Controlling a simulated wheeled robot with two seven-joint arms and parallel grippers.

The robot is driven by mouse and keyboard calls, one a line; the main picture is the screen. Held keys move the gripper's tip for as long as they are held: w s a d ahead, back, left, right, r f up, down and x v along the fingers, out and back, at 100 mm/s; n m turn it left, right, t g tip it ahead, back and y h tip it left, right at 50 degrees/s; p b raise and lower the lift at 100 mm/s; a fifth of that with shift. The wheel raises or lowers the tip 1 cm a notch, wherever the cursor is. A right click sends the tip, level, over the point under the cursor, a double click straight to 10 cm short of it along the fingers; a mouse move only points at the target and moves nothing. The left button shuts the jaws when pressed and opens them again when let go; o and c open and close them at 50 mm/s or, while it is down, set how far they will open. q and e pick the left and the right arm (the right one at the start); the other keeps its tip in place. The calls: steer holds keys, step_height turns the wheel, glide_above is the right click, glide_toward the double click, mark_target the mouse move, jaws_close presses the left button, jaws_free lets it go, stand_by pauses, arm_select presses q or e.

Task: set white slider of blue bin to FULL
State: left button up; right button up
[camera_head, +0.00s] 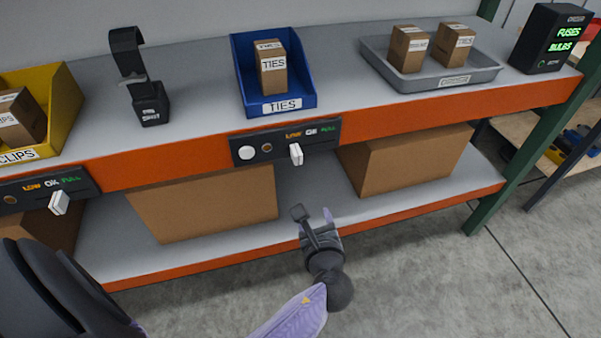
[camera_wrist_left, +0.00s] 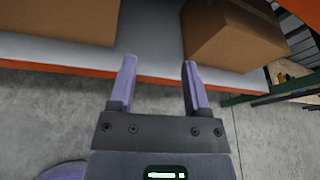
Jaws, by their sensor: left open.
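The blue bin (camera_head: 245,88) sits on the upper shelf, labelled TIES, with a small TIES box (camera_head: 272,78) in it. Below it, a black panel (camera_head: 275,150) on the orange shelf edge carries the words LOW, OK and FULL. Its white slider (camera_head: 296,154) stands beneath the LOW end, left of OK and FULL. My left gripper (camera_head: 313,213) is open and empty, below and apart from the slider. In the left wrist view its two fingers (camera_wrist_left: 158,65) point toward the lower shelf; the slider is not seen there. My right gripper is not in view.
Another panel with a white slider (camera_head: 59,203) is under the yellow bin (camera_head: 66,105). Cardboard boxes (camera_head: 205,203) (camera_head: 405,162) stand on the lower shelf. A grey tray (camera_head: 430,82) and a black FUSES/BULBS display (camera_head: 547,40) are at right. The floor in front is clear.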

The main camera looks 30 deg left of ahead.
mark_target(299, 159)
arm_select(q)
step_height(299, 159, up, 7)
steer(key=w+a+m+y+b, duration=0.1)
steer(key=w+a+y+b, duration=0.15)
steer(key=y, duration=0.25)
steer(key=shift+t, duration=0.3)
steer(key=b+x, duration=0.1)
steer(key=x, duration=0.6)
steer(key=shift+w+a, duration=0.1)
steer(key=shift+a, duration=0.35)
steer(key=shift+w+a, duration=0.2)
jaws_close()
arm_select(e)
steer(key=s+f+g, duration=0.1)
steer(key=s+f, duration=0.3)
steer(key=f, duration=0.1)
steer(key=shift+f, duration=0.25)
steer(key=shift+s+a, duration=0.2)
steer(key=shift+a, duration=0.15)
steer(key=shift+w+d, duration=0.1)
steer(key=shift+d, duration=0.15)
